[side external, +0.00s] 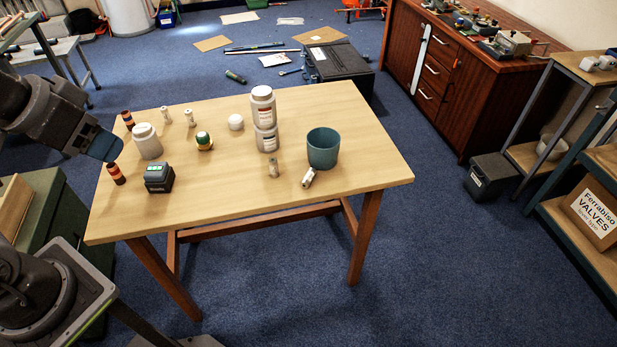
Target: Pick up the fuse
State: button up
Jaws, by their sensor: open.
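Several small pale cylinders that look like fuses are on the tabletop. One stands at the back left (165,114) and another just right of it (190,117). A third stands near the front (273,168), and one lies tilted (308,177) in front of the teal cup. I cannot tell which one the task means. My gripper (128,156) is at the table's left end, pointing down and right. Its two banded red and black fingers are wide apart, with nothing seen between them. It is left of all these cylinders.
The front right corner is clear.

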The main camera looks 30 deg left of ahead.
jog(key=w+d+r+g, duration=0.2)
jog(key=w, duration=0.9)
jog(key=n+g, duration=0.2)
jog(key=g, duration=0.2)
send_over(305, 181)
jog(key=shift+h, duration=0.3)
jog(key=f, duration=3)
jog(key=shift+s+a, duration=0.15)
jog(key=shift+a, duration=0.25)
jog(key=shift+m, duration=0.3)
jog(key=shift+w+d+f, duration=0.1)
jog(key=shift+d+f, duration=0.1)
jog(key=shift+f, duration=1.25)
jog(key=shift+w+d+f, duration=0.1)
jog(key=shift+d+f, duration=0.05)
jog(key=shift+f, duration=1.25)
jog(key=shift+c, duration=0.3)
grip_shut()
